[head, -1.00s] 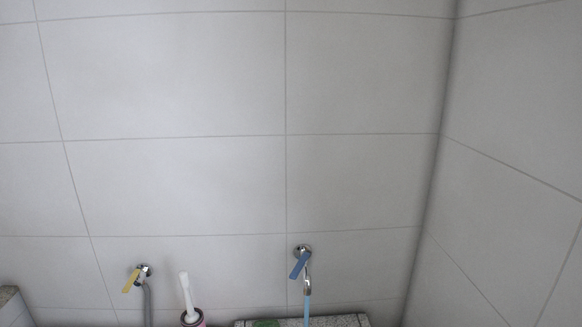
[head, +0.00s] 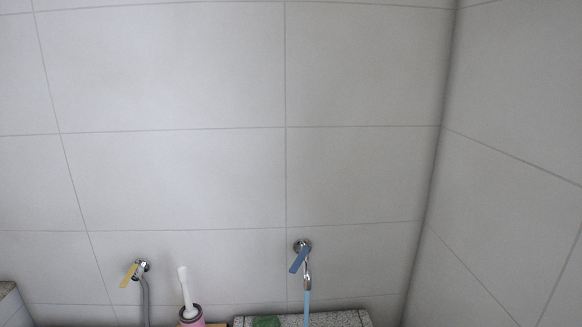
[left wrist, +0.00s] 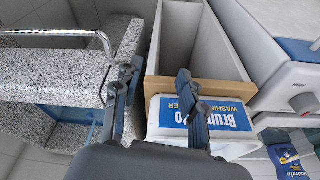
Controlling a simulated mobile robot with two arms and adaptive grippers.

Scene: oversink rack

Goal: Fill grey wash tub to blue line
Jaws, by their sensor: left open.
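In the head view a tap with a blue lever (head: 300,258) is on the tiled wall, with a light blue hose (head: 307,305) running down from it. A tap with a yellow lever (head: 129,275) is further left, with a grey hose (head: 146,305). I cannot make out the grey wash tub or its blue line for certain in either view. My left gripper (left wrist: 155,75) shows only in the left wrist view, open, its fingers apart with nothing seen held between them. My right gripper is not in view.
The left wrist view shows a speckled stone counter (left wrist: 60,75) with a chrome pipe (left wrist: 70,34), a white box with a blue label (left wrist: 240,116), a white appliance (left wrist: 275,70) and a blue packet (left wrist: 288,160). The head view shows a white-handled brush in a pink holder (head: 191,318) and a green sponge (head: 266,321).

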